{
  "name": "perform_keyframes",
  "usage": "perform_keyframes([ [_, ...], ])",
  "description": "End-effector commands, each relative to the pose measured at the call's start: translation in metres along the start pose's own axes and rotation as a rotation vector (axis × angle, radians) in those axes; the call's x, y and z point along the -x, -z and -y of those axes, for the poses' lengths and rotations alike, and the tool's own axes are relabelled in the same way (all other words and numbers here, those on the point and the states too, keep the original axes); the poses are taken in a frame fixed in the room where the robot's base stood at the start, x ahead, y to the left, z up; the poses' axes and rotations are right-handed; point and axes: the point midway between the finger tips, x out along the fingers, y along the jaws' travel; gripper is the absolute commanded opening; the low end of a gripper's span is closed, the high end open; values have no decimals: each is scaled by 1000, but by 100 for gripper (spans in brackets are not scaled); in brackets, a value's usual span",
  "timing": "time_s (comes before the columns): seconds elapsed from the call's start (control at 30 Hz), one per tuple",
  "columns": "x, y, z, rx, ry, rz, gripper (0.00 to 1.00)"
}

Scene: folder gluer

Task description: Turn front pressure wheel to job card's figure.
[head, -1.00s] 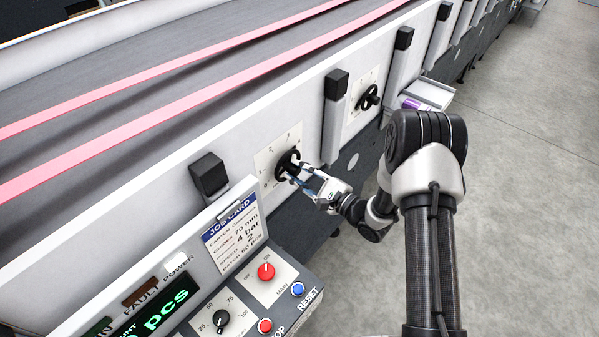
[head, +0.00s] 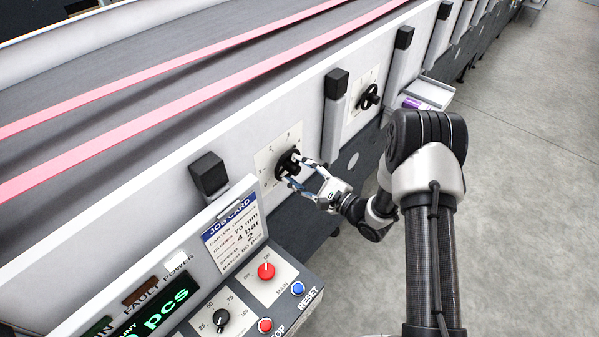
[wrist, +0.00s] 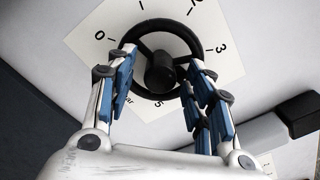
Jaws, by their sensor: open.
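The front pressure wheel (head: 287,163) is a black spoked handwheel on a pale scale plate (head: 266,159) on the machine's side. In the wrist view the wheel (wrist: 136,82) shows its rim and hub, with scale figures 0, 2, 3 and 5 readable around it. I cannot tell which figure it is set to. My gripper (head: 297,170) is open at the wheel, and its blue-padded fingers (wrist: 160,75) stand either side of the hub, overlapping the rim in view. Contact cannot be told. The job card (head: 236,238) shows 4 bar.
A second black wheel (head: 369,96) on its own plate sits farther along. Black-capped posts (head: 208,174) (head: 336,86) stand either side of the front wheel. The control panel (head: 245,309) with red and blue buttons lies in front. Open floor (head: 520,200) is at the right.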

Motion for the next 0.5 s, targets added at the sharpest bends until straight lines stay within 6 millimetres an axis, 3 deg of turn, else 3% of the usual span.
perform_keyframes([
  [0.17,18,1,1,-1,3,-3,48],
  [0.5,89,1,1,-2,4,-4,48],
])
